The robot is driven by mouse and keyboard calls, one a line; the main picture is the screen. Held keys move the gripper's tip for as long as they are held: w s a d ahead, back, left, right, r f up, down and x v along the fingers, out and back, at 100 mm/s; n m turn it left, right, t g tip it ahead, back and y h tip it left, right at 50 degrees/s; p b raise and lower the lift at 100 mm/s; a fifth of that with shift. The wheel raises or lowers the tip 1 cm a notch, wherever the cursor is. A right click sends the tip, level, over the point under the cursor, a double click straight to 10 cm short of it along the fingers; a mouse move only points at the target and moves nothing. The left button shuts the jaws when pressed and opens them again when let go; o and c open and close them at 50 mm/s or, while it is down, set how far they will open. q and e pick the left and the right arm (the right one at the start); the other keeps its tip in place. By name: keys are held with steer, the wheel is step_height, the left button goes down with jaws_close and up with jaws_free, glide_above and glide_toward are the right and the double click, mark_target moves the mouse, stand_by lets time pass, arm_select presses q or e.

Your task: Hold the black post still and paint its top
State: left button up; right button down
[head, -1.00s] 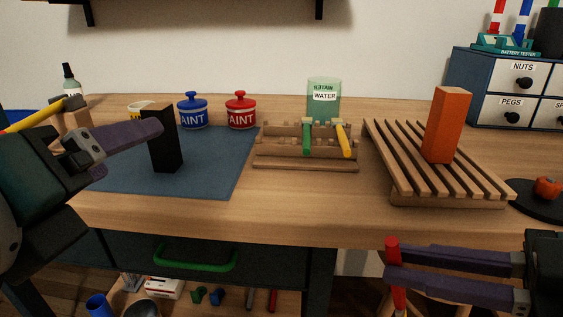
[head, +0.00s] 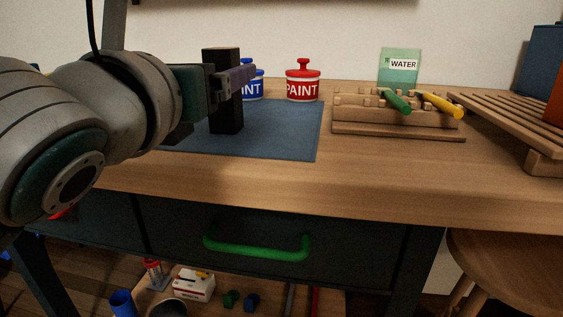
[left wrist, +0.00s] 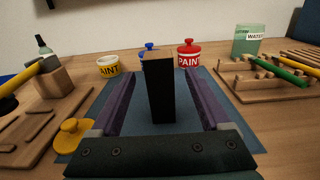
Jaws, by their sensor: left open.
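The black post (head: 225,112) stands upright on the blue mat (head: 290,138). My left gripper (head: 238,82) is open at the post. In the left wrist view the post (left wrist: 160,98) stands between its two purple fingers, with a visible gap on each side. The post's top looks bare brown there. A red paint pot (head: 303,82) and a blue paint pot (head: 253,88), partly hidden by my gripper, stand behind. A green brush (head: 395,101) and a yellow brush (head: 443,104) lie on the rack. My right gripper is out of view.
The wooden rack (head: 398,130) and water jar (head: 400,66) are right of the mat. A slatted stand (head: 500,115) is at the far right. A yellow lid (left wrist: 72,134) lies at the mat's left. The bench front is clear above the drawer with a green handle (head: 257,250).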

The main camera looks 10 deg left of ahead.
arm_select(q)
steer(key=shift+w+b, duration=0.3)
steer(key=shift+w, duration=1.35)
jaws_close()
